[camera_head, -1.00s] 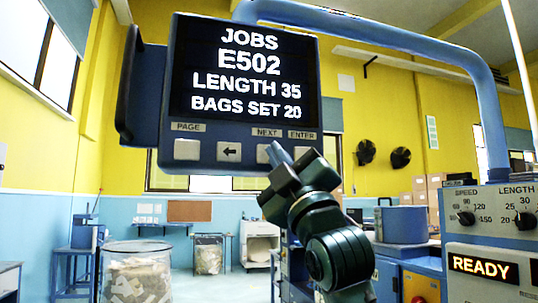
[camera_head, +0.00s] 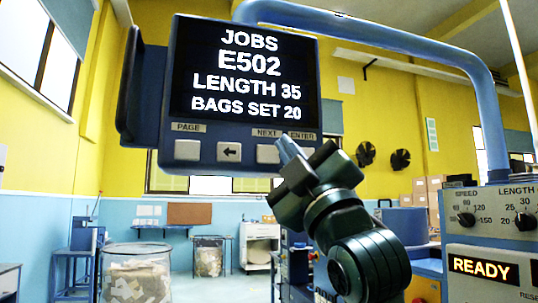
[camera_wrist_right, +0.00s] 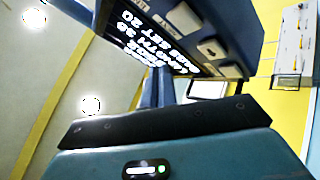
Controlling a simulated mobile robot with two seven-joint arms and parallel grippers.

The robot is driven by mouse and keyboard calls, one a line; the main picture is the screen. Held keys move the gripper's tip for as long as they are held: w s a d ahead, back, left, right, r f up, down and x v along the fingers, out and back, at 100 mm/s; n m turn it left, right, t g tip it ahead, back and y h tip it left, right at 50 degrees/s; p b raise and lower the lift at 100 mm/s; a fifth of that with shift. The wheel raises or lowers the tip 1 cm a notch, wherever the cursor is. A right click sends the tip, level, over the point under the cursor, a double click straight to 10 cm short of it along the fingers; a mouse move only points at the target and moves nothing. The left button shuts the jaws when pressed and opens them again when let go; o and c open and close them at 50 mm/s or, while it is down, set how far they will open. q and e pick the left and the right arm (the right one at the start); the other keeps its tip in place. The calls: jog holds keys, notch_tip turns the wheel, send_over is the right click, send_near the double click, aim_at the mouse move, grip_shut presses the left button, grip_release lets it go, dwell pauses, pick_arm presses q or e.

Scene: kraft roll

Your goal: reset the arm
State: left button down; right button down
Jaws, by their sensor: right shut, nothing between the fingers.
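My right gripper (camera_head: 287,149) shows in the head view, with its arm coming up from the bottom right. It is shut and empty, its tips at the lower right of the control panel (camera_head: 166,95), overlapping the ENTER button in the picture. I cannot tell whether the tips touch the panel. The panel screen (camera_head: 245,68) reads JOBS, E502, LENGTH 35, BAGS SET 20. The right wrist view also shows the screen (camera_wrist_right: 180,35), turned on its side. My left gripper is not in view.
A blue pipe arm (camera_head: 400,40) arches over from the panel to the right. A machine console (camera_head: 490,235) with dials and a READY display (camera_head: 483,267) stands at the right. A clear bin of scraps (camera_head: 137,275) stands at the lower left. The floor behind is partly clear.

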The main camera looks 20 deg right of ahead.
jog(key=shift+h, duration=0.3)
dwell(0.4)
